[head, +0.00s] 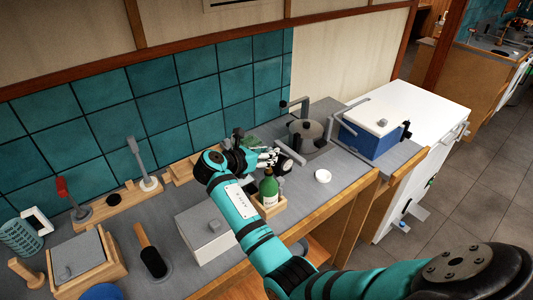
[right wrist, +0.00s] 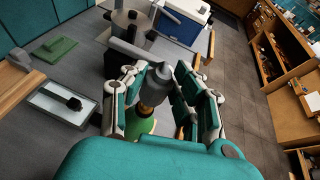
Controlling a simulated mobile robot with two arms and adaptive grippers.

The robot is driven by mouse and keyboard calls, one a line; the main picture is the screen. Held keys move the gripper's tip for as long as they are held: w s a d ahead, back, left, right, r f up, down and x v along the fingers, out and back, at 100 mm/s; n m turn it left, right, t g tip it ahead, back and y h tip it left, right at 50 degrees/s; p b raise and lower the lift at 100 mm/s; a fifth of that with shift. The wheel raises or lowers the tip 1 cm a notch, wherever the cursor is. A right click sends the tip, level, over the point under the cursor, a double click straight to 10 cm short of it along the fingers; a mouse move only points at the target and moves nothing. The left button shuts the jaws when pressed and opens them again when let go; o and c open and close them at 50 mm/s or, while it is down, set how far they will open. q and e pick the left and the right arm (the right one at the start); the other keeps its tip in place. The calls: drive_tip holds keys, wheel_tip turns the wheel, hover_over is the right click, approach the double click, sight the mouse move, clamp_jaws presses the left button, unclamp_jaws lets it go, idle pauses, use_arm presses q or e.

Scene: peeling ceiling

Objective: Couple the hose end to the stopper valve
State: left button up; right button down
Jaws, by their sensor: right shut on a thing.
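My right gripper (head: 274,158) is over the counter, just above and behind a green bottle (head: 269,188) with a pale label. In the right wrist view its fingers (right wrist: 162,82) are shut around a grey fitting (right wrist: 153,92) with a bar sticking out toward the upper left. A brass-coloured part (right wrist: 145,108) shows below the fitting, above the green bottle (right wrist: 141,126). Whether fitting and bottle touch is unclear. I cannot tell for sure which part is the hose end or the stopper valve. My left gripper is not in view.
A grey pot (head: 306,131) and a blue cooler (head: 372,135) stand beyond the gripper. A light grey box (head: 205,235) is in front. A lever stand (head: 143,165) is at the left.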

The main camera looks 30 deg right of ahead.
drive_tip(key=shift+f, duration=0.9)
drive_tip(key=shift+f, duration=0.25)
drive_tip(key=shift+f+b, duration=0.3)
drive_tip(key=shift+f, duration=0.25)
drive_tip(key=c, duration=1.2)
unclamp_jaws()
drive_tip(key=shift+s, duration=0.1)
drive_tip(key=shift+o, duration=1.3)
